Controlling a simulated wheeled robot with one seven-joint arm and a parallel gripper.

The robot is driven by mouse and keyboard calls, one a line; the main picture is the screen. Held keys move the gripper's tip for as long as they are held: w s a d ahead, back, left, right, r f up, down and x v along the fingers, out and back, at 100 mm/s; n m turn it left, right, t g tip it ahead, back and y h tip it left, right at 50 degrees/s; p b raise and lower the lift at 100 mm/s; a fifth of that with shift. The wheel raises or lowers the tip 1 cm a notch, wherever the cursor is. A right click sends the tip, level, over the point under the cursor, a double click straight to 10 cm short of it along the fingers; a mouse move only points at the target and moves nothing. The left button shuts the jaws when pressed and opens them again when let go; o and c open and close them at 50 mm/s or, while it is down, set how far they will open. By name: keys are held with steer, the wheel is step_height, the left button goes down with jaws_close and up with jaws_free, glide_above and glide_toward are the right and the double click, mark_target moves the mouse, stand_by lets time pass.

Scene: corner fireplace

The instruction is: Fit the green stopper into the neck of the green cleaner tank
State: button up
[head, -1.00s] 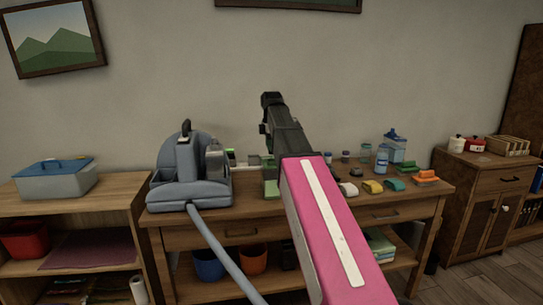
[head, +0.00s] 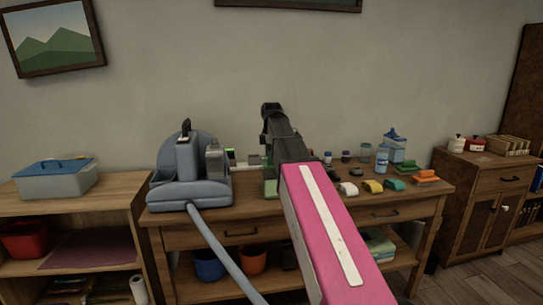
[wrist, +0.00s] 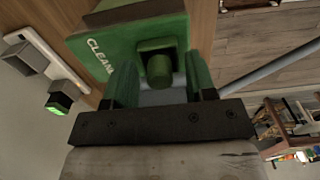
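The green cleaner tank (wrist: 100,45), lettered "CLEAN", fills the upper middle of the wrist view. A green squarish piece with a round knob (wrist: 158,68) stands out from its face; I take it for the stopper at the neck, but cannot tell whether it is seated. My gripper (wrist: 160,62) has its two green fingers apart on either side of the knob, with a visible gap. In the head view the tank (head: 270,188) shows as a small green patch on the table, mostly behind my arm. My fingertips are hidden there.
A grey-blue cleaning machine (head: 187,180) with a hose (head: 225,250) stands left of the tank. Several bottles, sponges and a blue-lidded container (head: 395,147) occupy the table's right side. A white strip with dark blocks (wrist: 50,60) lies near the tank.

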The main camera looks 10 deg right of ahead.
steer(key=shift+r, duration=0.1)
step_height(320, 180, up, 12)
stand_by(0.6)
